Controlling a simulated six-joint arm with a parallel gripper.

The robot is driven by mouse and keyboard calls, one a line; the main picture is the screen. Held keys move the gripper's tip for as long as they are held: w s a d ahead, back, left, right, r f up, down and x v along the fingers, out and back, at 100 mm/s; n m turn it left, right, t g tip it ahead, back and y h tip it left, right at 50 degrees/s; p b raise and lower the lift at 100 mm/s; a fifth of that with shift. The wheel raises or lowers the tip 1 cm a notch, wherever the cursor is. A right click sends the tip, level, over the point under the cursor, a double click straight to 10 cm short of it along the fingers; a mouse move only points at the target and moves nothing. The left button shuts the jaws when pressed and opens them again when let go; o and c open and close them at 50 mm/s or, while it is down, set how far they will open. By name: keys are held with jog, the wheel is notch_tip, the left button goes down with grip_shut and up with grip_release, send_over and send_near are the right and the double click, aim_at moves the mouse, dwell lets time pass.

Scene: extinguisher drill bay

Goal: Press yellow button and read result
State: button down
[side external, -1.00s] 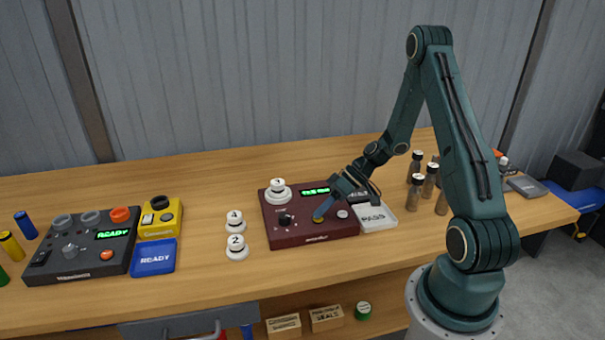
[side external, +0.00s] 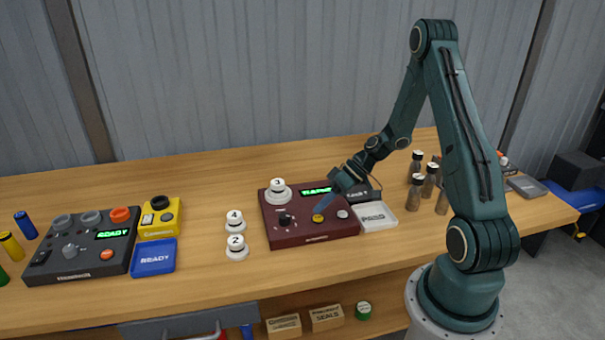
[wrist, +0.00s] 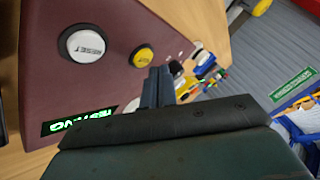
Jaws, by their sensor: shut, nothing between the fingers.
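The dark red tester (side external: 290,236) sits mid-table, with a yellow button (side external: 318,218) on its front panel. The button also shows in the wrist view (wrist: 142,56), beside a white RESET button (wrist: 86,45). My gripper (side external: 322,207) is shut and empty, its fingers (wrist: 158,70) pointing down right by the yellow button. They look slightly off it, but I cannot be sure of the gap. The tester's green display (side external: 316,190) is lit, partly behind my gripper; its text is upside down and unclear in the wrist view (wrist: 82,122). A white piece marked 3 (side external: 278,190) stands on the tester.
A white PASS tray (side external: 376,222) adjoins the tester's right side. White pieces marked 4 (side external: 235,222) and 2 (side external: 237,248) stand to its left. A blue READY tray (side external: 154,257), yellow device (side external: 160,218) and black console (side external: 80,245) lie further left. Several dark bottles (side external: 416,190) stand right.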

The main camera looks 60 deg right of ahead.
aim_at(321, 219)
jog(key=shift+r, duration=0.1)
jog(key=shift+r, duration=2.4)
jog(key=s+a+r+n+g+h, duration=0.1)
jog(key=s+a+r+h, duration=0.1)
jog(key=a+r, duration=0.45)
jog(key=s+a+r+g+h, duration=0.1)
jog(key=s+a+r+h, duration=0.2)
jog(key=a+r, duration=0.3)
jog(key=s+a+r+m+t+h, duration=0.1)
jog(key=s+a+r+m+h, duration=0.1)
jog(key=s+r, duration=0.6)
jog(key=s+a, duration=0.1)
jog(key=s, duration=0.3)
jog(key=shift+s+t, duration=0.2)
jog(key=shift+t, duration=0.2)
